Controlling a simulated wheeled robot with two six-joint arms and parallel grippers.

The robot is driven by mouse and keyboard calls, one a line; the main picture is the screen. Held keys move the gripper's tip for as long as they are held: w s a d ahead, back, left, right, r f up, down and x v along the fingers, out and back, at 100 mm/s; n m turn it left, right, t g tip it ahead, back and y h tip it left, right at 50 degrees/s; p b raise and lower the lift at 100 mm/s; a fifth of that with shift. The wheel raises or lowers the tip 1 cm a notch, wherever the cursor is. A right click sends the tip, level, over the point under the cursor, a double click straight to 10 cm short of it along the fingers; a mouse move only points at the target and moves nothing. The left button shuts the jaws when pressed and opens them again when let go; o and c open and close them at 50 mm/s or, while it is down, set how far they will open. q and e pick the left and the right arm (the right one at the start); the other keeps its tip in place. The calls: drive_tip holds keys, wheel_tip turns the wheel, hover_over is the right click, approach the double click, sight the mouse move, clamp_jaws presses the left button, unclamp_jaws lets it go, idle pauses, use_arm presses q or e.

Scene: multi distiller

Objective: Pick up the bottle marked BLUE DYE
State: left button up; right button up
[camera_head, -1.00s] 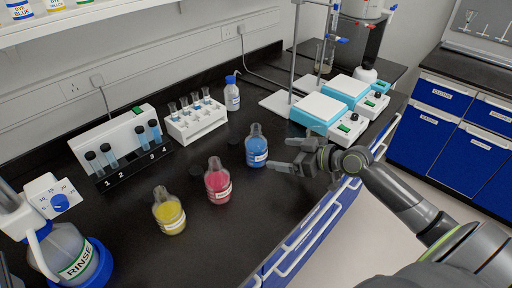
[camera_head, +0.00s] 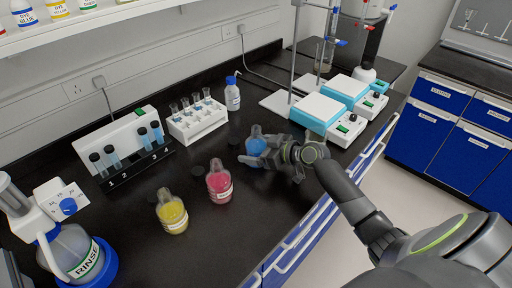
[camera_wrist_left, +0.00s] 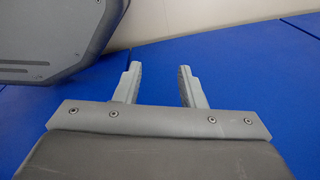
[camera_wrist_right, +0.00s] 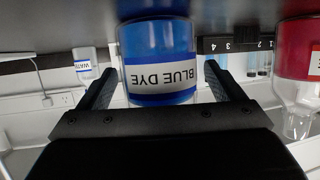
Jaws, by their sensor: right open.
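The bottle marked BLUE DYE (camera_wrist_right: 158,42) holds blue liquid and stands on the black bench. In the head view the blue bottle (camera_head: 256,146) is partly hidden by my right gripper (camera_head: 262,158). In the right wrist view, which is upside down, my right gripper (camera_wrist_right: 158,70) is open, with one finger on each side of the labelled bottle. Gaps show beside the bottle, more clearly on the left. My left gripper (camera_wrist_left: 157,85) is open and empty in the left wrist view, before a blue surface; it is not in the head view.
A red bottle (camera_head: 219,184) and a yellow bottle (camera_head: 172,214) stand to the left. Behind are a white tube rack (camera_head: 198,124) and a WATER bottle (camera_head: 232,95). Hotplates (camera_head: 329,112) stand to the right. A RINSE bottle (camera_head: 72,252) is at the front left.

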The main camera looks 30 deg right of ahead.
drive_tip(key=shift+w, duration=0.1)
drive_tip(key=c, duration=1.4)
